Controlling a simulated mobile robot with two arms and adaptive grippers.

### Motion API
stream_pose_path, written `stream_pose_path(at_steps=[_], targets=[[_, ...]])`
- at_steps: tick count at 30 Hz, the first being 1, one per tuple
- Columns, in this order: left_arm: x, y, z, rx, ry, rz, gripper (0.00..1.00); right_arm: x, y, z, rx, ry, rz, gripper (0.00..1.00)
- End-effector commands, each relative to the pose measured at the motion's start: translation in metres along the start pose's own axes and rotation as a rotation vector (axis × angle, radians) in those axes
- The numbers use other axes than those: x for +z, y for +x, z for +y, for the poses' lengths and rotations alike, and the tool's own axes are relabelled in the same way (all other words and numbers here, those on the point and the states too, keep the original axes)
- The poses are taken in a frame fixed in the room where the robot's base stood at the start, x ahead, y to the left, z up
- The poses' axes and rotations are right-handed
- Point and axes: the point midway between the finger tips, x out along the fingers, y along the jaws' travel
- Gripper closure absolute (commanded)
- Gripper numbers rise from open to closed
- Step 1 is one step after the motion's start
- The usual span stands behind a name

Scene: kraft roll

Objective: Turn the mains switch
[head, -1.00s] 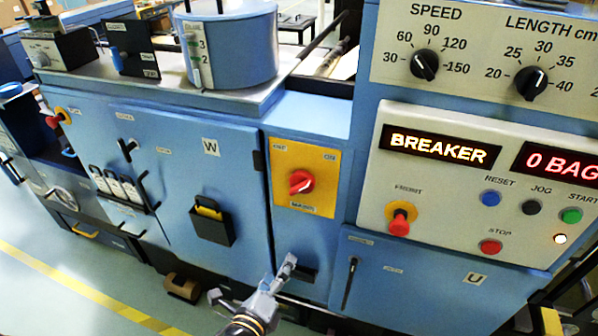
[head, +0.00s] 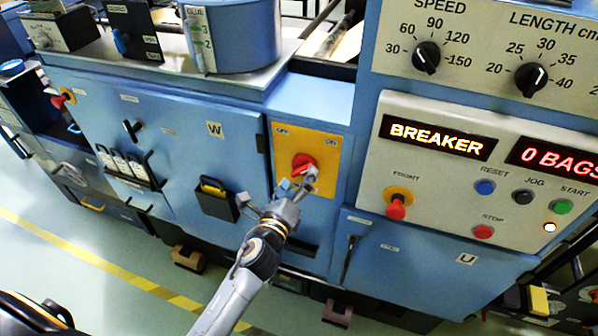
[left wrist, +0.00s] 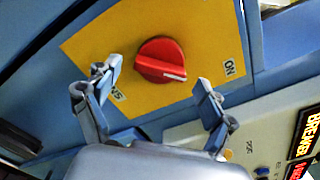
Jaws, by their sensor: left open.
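The mains switch is a red rotary knob (head: 303,164) on a yellow plate (head: 322,147) on the blue machine front. In the left wrist view the knob (left wrist: 161,60) is ahead between the finger tips, with a white pointer mark on its lower right side. An "ON" label is on the plate to the right of the knob. My left gripper (head: 292,190) is open, its fingers spread to either side just below the knob; in the left wrist view the gripper (left wrist: 157,88) shows no contact with it. My right gripper is not in view.
A panel to the right has a lit "BREAKER" display (head: 437,136), a red front button (head: 397,206) and a red stop button (head: 483,232). A black holder (head: 216,200) sits on the blue door to the left. The floor in front is open.

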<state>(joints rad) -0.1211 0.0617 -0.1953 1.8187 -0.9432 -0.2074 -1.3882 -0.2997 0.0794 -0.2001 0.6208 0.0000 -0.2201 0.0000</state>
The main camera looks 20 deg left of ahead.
Motion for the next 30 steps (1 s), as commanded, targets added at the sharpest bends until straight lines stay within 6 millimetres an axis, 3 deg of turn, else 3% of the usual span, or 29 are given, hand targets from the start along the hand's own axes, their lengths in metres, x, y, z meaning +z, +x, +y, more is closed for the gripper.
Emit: stream_pose_path(at_steps=[5,13,14,21,22,30], targets=[[0.0004,0.0126,-0.0006,0.000,-0.002,-0.001,0.17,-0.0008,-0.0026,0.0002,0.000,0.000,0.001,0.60],[-0.0004,0.0138,0.0001,0.000,-0.002,0.000,0.17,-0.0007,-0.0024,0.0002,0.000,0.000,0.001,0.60],[-0.0004,0.0138,0.0000,0.000,-0.002,0.000,0.19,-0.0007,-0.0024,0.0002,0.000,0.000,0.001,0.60],[-0.0003,0.0136,0.0000,0.000,-0.002,0.000,0.68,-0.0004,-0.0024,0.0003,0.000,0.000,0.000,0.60],[-0.0003,0.0136,0.0000,0.000,-0.002,0.000,0.71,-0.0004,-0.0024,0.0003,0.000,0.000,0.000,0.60],[-0.0003,0.0135,0.0000,0.000,-0.024,0.000,0.71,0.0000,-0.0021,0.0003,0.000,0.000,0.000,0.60]])
